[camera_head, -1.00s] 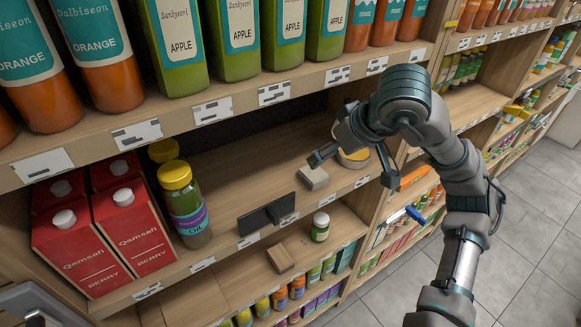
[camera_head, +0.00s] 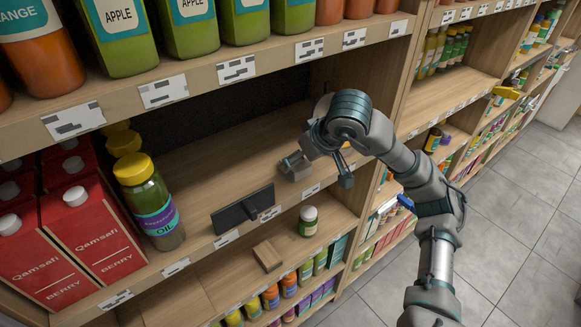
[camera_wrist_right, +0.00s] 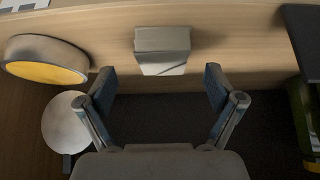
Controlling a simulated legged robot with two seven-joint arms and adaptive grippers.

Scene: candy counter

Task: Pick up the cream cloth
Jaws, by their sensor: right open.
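A pale greyish-cream folded block, which looks like the cloth (camera_head: 297,171), lies on the middle shelf near its front edge in the head view. In the right wrist view, the cloth (camera_wrist_right: 162,45) sits just beyond the fingertips, roughly centred between them. My right gripper (camera_head: 320,169) is over the shelf by the cloth, fingers apart and empty. The right wrist view shows the open fingers (camera_wrist_right: 160,82) with a gap before the cloth; no contact shows. In the head view the arm partly covers the cloth's surroundings. My left gripper is not in view.
A dark sign (camera_head: 243,211) stands on the shelf edge left of the cloth. An oil bottle (camera_head: 150,205) and red cartons (camera_head: 85,240) are further left. A round yellow-and-white item (camera_wrist_right: 45,60) and a white disc (camera_wrist_right: 70,122) lie near one finger. The shelf above limits height.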

